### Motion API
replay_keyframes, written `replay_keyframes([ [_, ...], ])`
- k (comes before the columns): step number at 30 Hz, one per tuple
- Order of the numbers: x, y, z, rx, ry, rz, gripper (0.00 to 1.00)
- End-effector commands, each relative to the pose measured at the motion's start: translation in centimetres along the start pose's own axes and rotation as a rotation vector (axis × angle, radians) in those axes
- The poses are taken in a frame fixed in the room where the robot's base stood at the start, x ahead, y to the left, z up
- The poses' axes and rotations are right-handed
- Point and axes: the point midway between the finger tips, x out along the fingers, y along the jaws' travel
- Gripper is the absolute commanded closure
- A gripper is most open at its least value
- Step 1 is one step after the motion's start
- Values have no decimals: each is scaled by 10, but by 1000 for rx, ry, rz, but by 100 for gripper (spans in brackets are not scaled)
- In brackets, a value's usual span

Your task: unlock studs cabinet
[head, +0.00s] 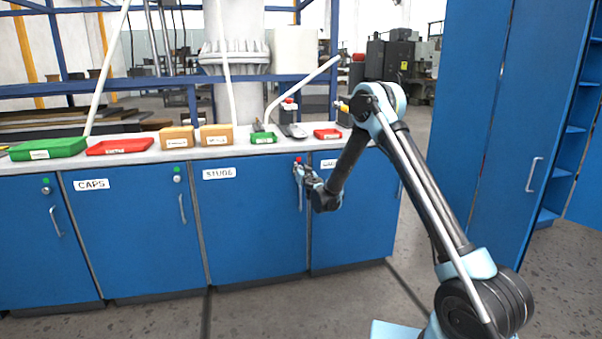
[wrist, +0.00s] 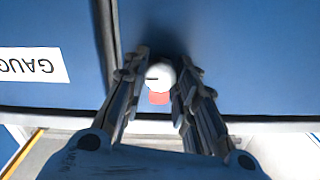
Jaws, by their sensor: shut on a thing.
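The studs cabinet (head: 250,225) has a blue door with a white STUDS label (head: 219,173) and appears closed. Its lock, a round white knob with a dark slot (wrist: 160,76), shows in the wrist view with a red indicator (wrist: 159,98) beside it. The red indicator also shows at the door's upper right in the head view (head: 298,160). My gripper (head: 299,169) is at the lock, and its two fingers (wrist: 162,75) are shut on the knob from both sides. The gripper partly hides the lock and the door handle in the head view.
The caps cabinet (head: 130,235) to the left has a green indicator. A labelled gauge cabinet (head: 350,225) adjoins on the right. The worktop (head: 230,151) above carries trays and boxes. A tall blue cabinet (head: 520,130) stands right; the floor in front is clear.

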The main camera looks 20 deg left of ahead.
Motion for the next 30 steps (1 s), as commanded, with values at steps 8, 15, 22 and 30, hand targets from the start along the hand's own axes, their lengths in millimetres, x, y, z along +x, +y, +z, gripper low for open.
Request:
replay_keyframes([
  [8,0,2,0,-163,1,4,98],
  [15,0,1,0,-385,0,5,98],
  [22,0,0,0,-604,-1,5,98],
  [30,0,-1,1,-860,-1,5,98],
])
